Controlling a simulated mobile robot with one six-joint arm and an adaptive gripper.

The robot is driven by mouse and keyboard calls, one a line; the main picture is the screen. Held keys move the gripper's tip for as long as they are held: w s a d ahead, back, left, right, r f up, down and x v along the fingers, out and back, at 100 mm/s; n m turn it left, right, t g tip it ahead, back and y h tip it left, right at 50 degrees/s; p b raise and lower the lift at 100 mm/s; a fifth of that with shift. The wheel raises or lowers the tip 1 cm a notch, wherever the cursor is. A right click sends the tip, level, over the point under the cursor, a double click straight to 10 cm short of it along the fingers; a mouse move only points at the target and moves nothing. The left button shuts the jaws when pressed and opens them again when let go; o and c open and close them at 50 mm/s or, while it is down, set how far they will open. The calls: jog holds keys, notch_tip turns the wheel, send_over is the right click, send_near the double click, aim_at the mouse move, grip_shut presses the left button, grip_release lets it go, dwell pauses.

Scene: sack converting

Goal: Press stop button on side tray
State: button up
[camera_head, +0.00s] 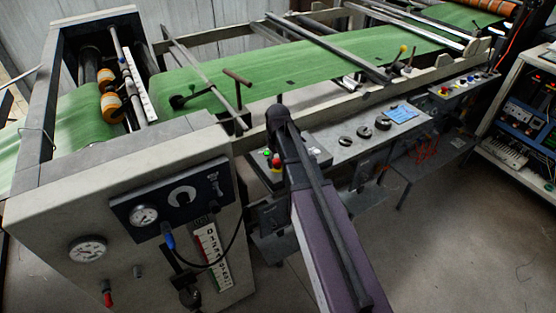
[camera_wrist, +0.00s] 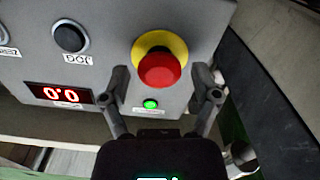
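The stop button, a red mushroom head (camera_wrist: 160,70) on a yellow collar (camera_wrist: 150,45), sits on a grey panel (camera_wrist: 110,22) in the wrist view. My gripper (camera_wrist: 161,84) is open and empty. Its two fingertips show to the lower left and lower right of the red head, and I cannot tell whether they touch the panel. In the head view a small red button (camera_head: 276,163) shows on the control box (camera_head: 312,150) beside the end of my arm. My gripper cannot be made out there.
A lit green lamp (camera_wrist: 150,104), a black button (camera_wrist: 69,38) and a red display reading 0.0 (camera_wrist: 58,93) are near the stop button. Black knobs (camera_head: 364,132) and a blue item (camera_head: 401,113) lie on the side tray (camera_head: 338,152). The green web (camera_head: 330,55) runs behind.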

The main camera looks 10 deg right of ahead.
jog(key=shift+r, duration=0.25)
dwell(0.3)
